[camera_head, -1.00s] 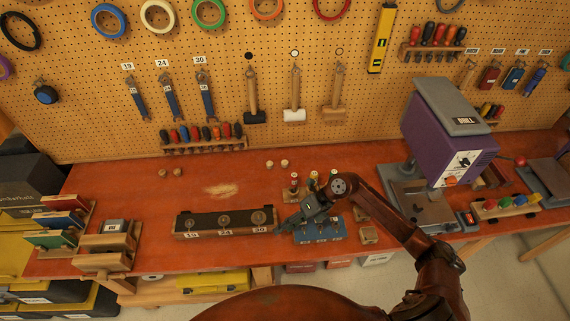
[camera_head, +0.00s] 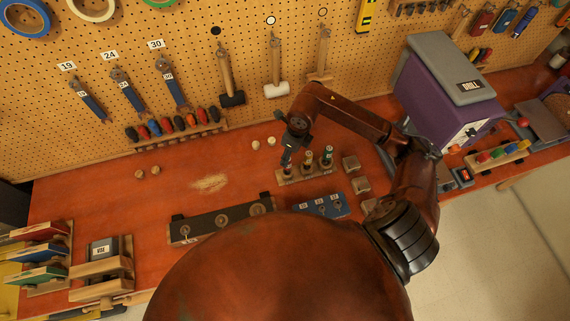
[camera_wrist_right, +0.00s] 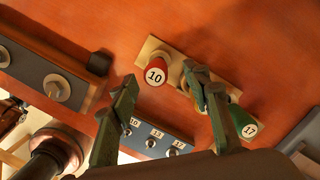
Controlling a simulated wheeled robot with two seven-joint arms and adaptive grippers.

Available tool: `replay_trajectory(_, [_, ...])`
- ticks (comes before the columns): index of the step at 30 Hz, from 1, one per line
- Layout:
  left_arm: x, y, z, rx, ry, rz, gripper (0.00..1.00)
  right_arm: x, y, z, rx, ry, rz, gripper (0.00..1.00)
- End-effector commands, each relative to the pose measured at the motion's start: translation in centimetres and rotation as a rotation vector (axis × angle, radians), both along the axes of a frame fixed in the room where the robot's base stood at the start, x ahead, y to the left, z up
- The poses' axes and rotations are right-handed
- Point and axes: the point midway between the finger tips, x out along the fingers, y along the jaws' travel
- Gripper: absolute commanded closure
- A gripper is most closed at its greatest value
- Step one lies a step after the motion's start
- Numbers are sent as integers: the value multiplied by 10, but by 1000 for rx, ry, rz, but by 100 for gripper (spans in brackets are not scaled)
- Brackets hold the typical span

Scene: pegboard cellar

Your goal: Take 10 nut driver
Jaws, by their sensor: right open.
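The 10 nut driver has a red handle with a white 10 on its end (camera_wrist_right: 156,74). It stands upright in a wooden rack (camera_wrist_right: 233,78), which also shows in the head view (camera_head: 305,174). A green 17 driver (camera_wrist_right: 243,122) and a yellow-handled driver (camera_head: 308,157) stand in the same rack. My right gripper (camera_wrist_right: 160,76) is open above the rack, with its fingers on either side of the red handle in the picture; contact is not visible. In the head view the right gripper (camera_head: 289,158) mostly hides the red driver. My left gripper is out of view.

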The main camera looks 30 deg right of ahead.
Motion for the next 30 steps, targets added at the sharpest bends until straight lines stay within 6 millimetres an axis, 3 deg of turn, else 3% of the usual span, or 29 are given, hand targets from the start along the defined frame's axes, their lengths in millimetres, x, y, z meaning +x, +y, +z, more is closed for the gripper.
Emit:
replay_trajectory(10, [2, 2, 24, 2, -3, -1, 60, -1, 7, -41, 4, 5, -1, 56])
replay_trajectory(15, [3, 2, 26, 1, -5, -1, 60, 2, 9, -60, 3, 2, 2, 56])
replay_trajectory(23, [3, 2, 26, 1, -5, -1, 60, 3, 8, -63, 2, 0, 3, 57])
replay_trajectory(30, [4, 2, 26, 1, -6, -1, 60, 3, 8, -62, 2, 0, 3, 73])
